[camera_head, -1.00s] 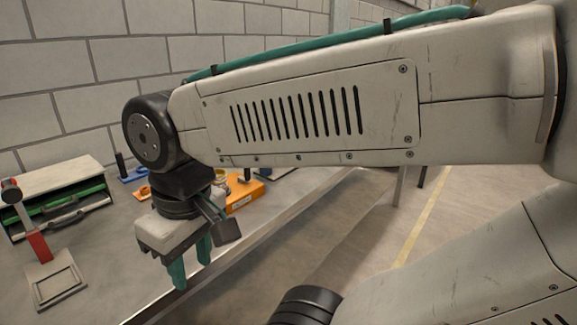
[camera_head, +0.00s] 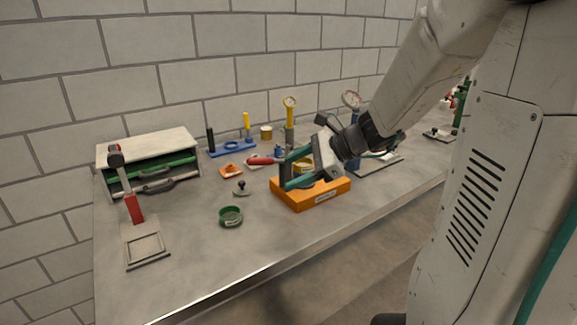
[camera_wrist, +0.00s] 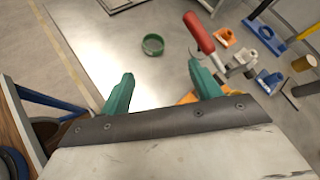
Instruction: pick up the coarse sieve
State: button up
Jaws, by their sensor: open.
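A green round sieve (camera_head: 231,216), a low ring with a dark mesh-like floor, lies flat on the bare worktop. Its mesh size cannot be told for sure. The sieve also shows in the wrist view (camera_wrist: 153,46), beyond my fingertips and roughly between them. My gripper (camera_head: 285,171) is open and empty, its teal fingers pointing left above the orange block (camera_head: 318,198). The gripper is up and to the right of the sieve, clear of it. In the wrist view both fingers (camera_wrist: 160,73) are spread apart with nothing between them.
A small dark-knobbed piece (camera_head: 240,188) and a red-handled tool (camera_head: 262,161) lie behind the sieve.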

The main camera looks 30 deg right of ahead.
aim_at(306, 163)
jog(key=w+d+f+m+t+h, duration=0.1)
jog(key=d+m, duration=0.2)
jog(key=d, duration=0.1)
jog(key=w+d+f+m+t+h, duration=0.1)
jog(key=w+d+m+t, duration=0.1)
jog(key=d+m, duration=0.1)
jog(key=w+d+f+m+t, duration=0.1)
jog(key=d+m, duration=0.2)
jog(key=d, duration=0.3)
jog(key=shift+w+f+t+h, duration=0.25)
jog(key=shift+t+h, duration=0.05)
jog(key=shift+h, duration=0.1)
jog(key=shift+w+d+f, duration=0.2)
jog(key=shift+w, duration=0.15)
jog(key=x, duration=0.7)
jog(key=shift+a+r, duration=0.1)
jog(key=shift+a, duration=0.05)
jog(key=c, duration=0.7)
